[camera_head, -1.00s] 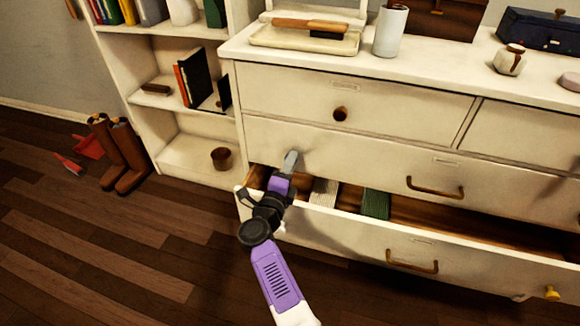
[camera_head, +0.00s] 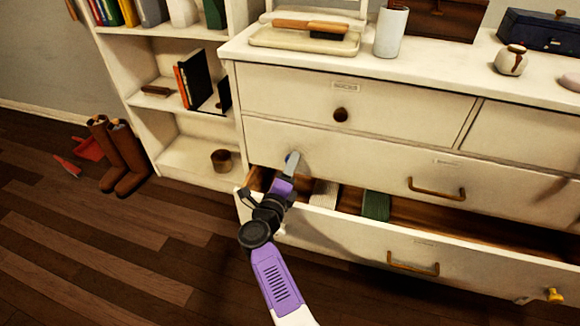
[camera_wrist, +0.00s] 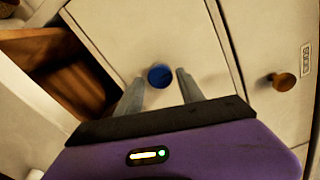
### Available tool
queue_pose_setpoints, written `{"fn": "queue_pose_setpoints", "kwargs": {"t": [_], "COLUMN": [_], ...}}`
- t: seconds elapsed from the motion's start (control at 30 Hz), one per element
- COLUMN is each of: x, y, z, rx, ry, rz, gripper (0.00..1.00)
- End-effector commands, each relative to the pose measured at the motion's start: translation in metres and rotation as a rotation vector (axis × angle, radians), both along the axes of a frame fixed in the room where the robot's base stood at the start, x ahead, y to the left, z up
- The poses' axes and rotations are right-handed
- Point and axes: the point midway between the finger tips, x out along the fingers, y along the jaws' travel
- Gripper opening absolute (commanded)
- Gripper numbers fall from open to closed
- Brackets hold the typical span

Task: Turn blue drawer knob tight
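The round blue drawer knob (camera_wrist: 160,76) sits on the front of the middle white drawer. In the head view, a bit of the blue knob (camera_head: 289,156) shows at my fingertips, mostly hidden by them. My gripper (camera_wrist: 160,78) is open, with one grey finger to the left and one to the right of the knob. Small gaps show between the fingers and the knob in the wrist view. Whether the fingertips reach past the knob's face, I cannot tell. In the head view my gripper (camera_head: 291,162) is at the left end of the drawer front.
The lower drawer (camera_head: 345,232) is pulled out below my gripper, with folded cloths inside. A brown knob (camera_head: 340,115) is on the drawer above, and a curved handle (camera_head: 436,190) is to the right. A white shelf (camera_head: 190,155) stands at the left, with boots (camera_head: 122,158) beside it.

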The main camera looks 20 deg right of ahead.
Motion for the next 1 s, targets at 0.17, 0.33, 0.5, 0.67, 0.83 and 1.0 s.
{"fn": "queue_pose_setpoints", "kwargs": {"t": [0.17, 0.33, 0.5, 0.67, 0.83, 1.0], "x": [0.000, 0.000, -0.013, -0.035, -0.054, -0.063], "y": [0.000, 0.001, 0.010, 0.027, 0.040, 0.046], "z": [0.000, 0.001, 0.003, 0.004, 0.002, 0.001], "rx": [-0.001, -0.001, -0.003, -0.004, -0.002, -0.002], "ry": [0.000, 0.000, 0.001, 0.001, 0.000, 0.000], "rz": [0.000, 0.000, 0.003, 0.005, 0.003, 0.001], "gripper": [0.55, 0.55, 0.55, 0.55, 0.55, 0.55]}}
